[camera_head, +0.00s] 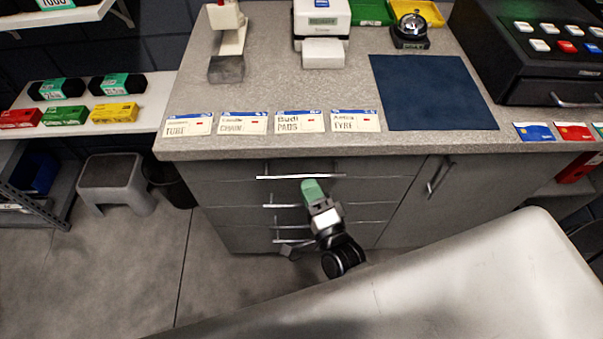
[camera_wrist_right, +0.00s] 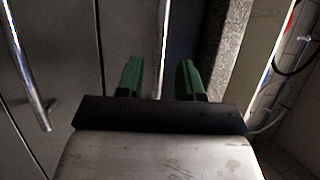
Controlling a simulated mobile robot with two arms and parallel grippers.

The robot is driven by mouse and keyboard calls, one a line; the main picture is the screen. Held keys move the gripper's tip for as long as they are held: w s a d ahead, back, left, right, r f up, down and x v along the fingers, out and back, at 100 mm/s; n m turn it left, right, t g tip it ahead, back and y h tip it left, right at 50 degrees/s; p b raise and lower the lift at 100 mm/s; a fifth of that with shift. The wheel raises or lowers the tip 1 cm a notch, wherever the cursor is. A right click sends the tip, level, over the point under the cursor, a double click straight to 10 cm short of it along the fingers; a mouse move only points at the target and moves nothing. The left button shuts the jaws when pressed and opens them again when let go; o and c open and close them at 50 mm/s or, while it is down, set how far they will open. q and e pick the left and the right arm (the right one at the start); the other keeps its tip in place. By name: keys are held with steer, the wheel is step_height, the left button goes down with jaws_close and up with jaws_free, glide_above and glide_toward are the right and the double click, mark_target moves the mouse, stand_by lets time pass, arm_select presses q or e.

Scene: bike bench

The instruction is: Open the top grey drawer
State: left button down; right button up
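The top grey drawer (camera_head: 220,170) is under the grey speckled counter, and its face looks flush with the cabinet. Its long silver handle (camera_head: 285,177) runs level across the front. My right gripper (camera_head: 312,188) is in front of this drawer, its green fingertips overlapping the handle's line in the head view. In the right wrist view, the right gripper (camera_wrist_right: 160,78) is open with a clear gap. A silver handle bar (camera_wrist_right: 162,40) shows between its fingers; whether they reach around it I cannot tell. My left gripper is in neither view.
Lower drawers with a middle handle (camera_head: 284,206) and a bottom handle (camera_head: 291,241) sit below. A cabinet door with a slanted handle (camera_head: 440,175) is to the right. A grey stool (camera_head: 113,172) and a dark bin (camera_head: 170,180) stand left. Cards line the counter's front edge.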

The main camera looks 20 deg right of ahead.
mark_target(302, 175)
steer(key=shift+x, duration=2.15)
steer(key=shift+c, duration=0.5)
jaws_close()
